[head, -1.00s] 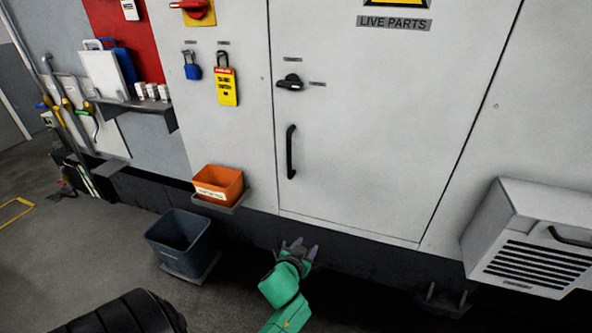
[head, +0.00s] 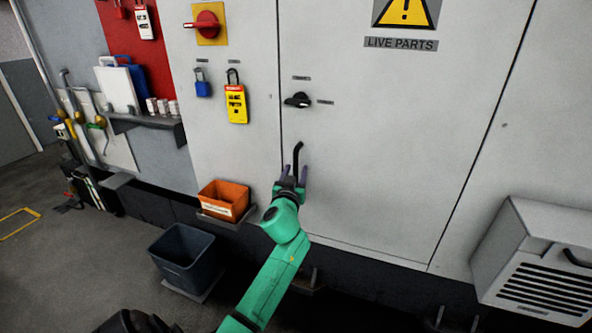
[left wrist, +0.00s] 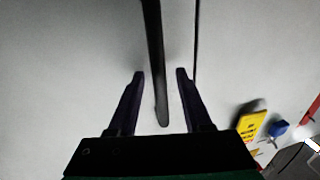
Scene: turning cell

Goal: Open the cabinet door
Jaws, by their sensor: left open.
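The cabinet door (head: 400,150) is a large pale grey panel, shut, with dark seams at its edges. Its black vertical bar handle (head: 297,156) is near the door's left edge. A black rotary latch (head: 298,100) is above the handle. My left gripper (head: 295,172) is open at the lower part of the handle. In the left wrist view the handle (left wrist: 154,60) runs down between the two open fingers (left wrist: 160,73), apart from both; whether it is fully within their depth I cannot tell. The gripper hides the handle's lower end in the head view. My right gripper is not in view.
An orange bin (head: 223,200) on a small shelf and a dark bucket (head: 183,256) are left of my arm. A yellow tag (head: 236,104) and blue padlock (head: 203,88) hang left of the door. A vented box (head: 540,260) protrudes at the right.

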